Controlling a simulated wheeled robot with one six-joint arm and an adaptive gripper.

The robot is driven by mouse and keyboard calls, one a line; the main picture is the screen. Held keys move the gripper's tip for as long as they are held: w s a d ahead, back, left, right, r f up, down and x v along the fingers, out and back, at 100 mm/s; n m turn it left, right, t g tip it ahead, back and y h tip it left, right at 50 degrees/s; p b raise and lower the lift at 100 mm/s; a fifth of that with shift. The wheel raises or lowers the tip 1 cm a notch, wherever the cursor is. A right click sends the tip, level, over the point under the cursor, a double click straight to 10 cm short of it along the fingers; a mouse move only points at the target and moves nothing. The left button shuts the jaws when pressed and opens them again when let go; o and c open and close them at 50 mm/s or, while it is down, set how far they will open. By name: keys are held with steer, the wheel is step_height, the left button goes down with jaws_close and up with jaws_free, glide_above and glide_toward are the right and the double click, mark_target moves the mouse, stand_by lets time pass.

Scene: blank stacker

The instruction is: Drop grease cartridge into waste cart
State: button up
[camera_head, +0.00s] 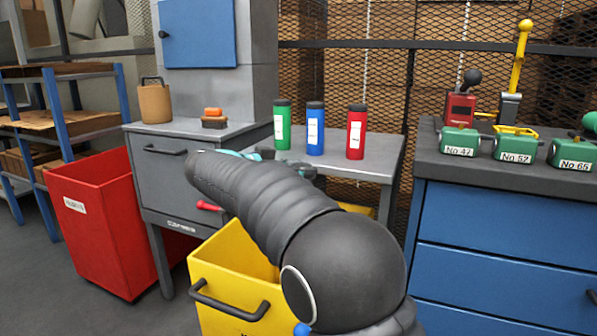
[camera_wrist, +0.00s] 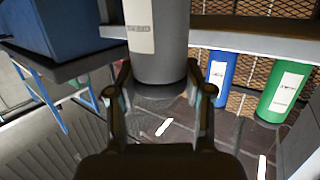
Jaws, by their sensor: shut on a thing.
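My gripper (camera_wrist: 160,92) is shut on a grey cylindrical cartridge (camera_wrist: 157,42) with a white label, with one finger on each side. In the head view my arm hides the cartridge and most of the gripper; teal bits of it (camera_head: 268,156) show over the grey table's front. A red cart (camera_head: 95,225) with a white label stands at the left on the floor. A yellow bin (camera_head: 232,285) with a dark handle stands in front, partly behind my arm. The label text is too small to tell which is the waste cart.
Green (camera_head: 282,125), blue (camera_head: 315,128) and red (camera_head: 356,132) cartridges stand upright on the grey table (camera_head: 378,160). A blue drawer cabinet (camera_head: 500,230) at the right holds several green boxes. A shelf rack (camera_head: 60,125) stands at the far left.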

steer(key=shift+f+b, duration=2)
steer(key=shift+b, duration=0.35)
steer(key=shift+r, duration=0.1)
steer(key=o, duration=1.3)
steer(key=shift+o, duration=0.2)
steer(key=v, duration=1.2)
steer(key=shift+d+r, duration=0.1)
